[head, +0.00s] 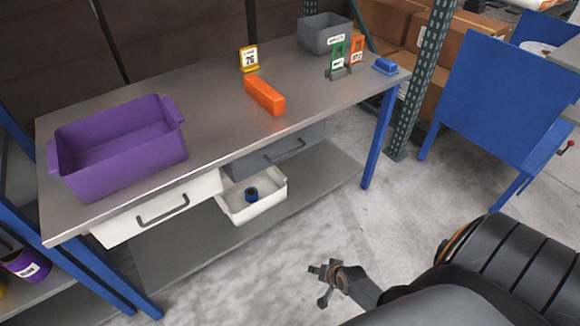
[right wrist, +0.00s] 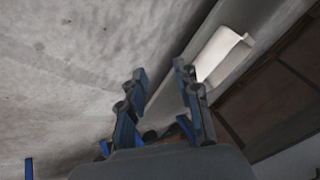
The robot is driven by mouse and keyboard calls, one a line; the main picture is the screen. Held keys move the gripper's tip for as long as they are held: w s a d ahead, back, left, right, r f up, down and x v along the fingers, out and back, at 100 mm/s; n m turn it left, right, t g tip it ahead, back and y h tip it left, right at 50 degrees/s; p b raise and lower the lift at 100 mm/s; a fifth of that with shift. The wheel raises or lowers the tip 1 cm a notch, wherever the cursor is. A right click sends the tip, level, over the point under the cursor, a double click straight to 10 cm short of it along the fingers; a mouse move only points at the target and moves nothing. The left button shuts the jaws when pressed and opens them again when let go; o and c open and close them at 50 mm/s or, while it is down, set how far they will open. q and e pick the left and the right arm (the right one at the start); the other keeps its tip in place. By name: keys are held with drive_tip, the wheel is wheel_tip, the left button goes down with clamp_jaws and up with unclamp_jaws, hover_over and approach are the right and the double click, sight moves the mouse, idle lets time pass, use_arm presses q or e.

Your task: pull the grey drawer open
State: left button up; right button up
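The grey drawer (head: 250,163) hangs under the grey workbench, right of a white drawer (head: 130,219). It looks shut, its front facing me, with a dark bar handle (head: 285,151). My right gripper (head: 318,284) is over the floor in front of the bench, low and well apart from the handle. In the right wrist view its two fingers (right wrist: 161,75) are spread with nothing between them. The grey drawer cannot be made out in the right wrist view. My left gripper is not in view.
A white bin (head: 262,208) holding a dark blue ring stands on the bench's lower shelf (head: 320,178), below the grey drawer. A purple crate (head: 120,170), an orange block (head: 264,95) and a grey bin (head: 325,32) stand on the benchtop. A blue bench leg (head: 379,140) is at right.

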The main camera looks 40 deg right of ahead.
drive_tip(key=w+d+r+m+t+b, duration=0.45)
drive_tip(key=w+d+r, duration=0.25)
drive_tip(key=w+r, duration=0.4)
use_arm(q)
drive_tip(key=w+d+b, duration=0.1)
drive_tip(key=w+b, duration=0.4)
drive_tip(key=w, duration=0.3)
use_arm(e)
drive_tip(key=m+t, duration=0.4)
drive_tip(key=m, duration=0.1)
approach(291, 152)
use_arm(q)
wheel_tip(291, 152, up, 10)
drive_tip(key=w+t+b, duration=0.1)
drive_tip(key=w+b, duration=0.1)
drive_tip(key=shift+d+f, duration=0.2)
use_arm(e)
drive_tip(key=shift+n, duration=0.25)
drive_tip(key=shift+f+x, duration=0.2)
drive_tip(key=shift+x, duration=5)
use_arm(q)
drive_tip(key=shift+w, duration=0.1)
use_arm(e)
drive_tip(key=shift+d, duration=0.2)
clamp_jaws()
